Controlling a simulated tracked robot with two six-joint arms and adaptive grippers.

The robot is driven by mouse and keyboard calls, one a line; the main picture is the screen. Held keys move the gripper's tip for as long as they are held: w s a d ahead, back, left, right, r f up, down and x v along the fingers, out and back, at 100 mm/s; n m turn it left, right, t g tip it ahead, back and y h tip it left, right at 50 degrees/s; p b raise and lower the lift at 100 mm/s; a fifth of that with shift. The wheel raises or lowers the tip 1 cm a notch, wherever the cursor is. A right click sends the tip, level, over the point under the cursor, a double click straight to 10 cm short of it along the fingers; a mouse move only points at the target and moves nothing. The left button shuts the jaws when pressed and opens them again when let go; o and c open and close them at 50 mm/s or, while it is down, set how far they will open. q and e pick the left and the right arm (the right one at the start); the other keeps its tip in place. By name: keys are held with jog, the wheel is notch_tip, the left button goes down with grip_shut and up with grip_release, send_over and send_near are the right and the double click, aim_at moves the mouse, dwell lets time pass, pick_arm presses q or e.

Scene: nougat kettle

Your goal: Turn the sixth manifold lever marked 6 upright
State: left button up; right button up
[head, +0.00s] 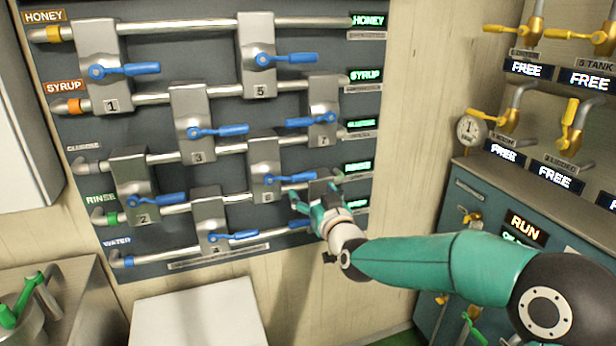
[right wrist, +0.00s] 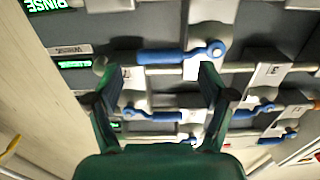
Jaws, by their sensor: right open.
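Manifold lever 6 (head: 286,179) is a blue handle on a grey valve box marked 6. In the head view it lies nearly level, its handle pointing right from the pivot. My right gripper (head: 316,201) is open at the lower right of the manifold, just right of and below that handle's end. In the right wrist view, a blue handle (right wrist: 165,56) runs across beyond the open fingertips (right wrist: 168,82), apart from them as far as I can tell. No number is readable on it. My left gripper is out of view.
Levers 3 (head: 218,131), 7 (head: 312,121) and 2 (head: 158,200) are neighbours on the same panel. Another grey box (head: 322,184) is partly hidden behind my right gripper. Pipes cross the panel. A teal cabinet (head: 470,215) stands at the right.

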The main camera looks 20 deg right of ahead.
jog(key=w+p, duration=0.1)
jog(key=w, duration=0.5)
jog(key=shift+w+a, duration=0.1)
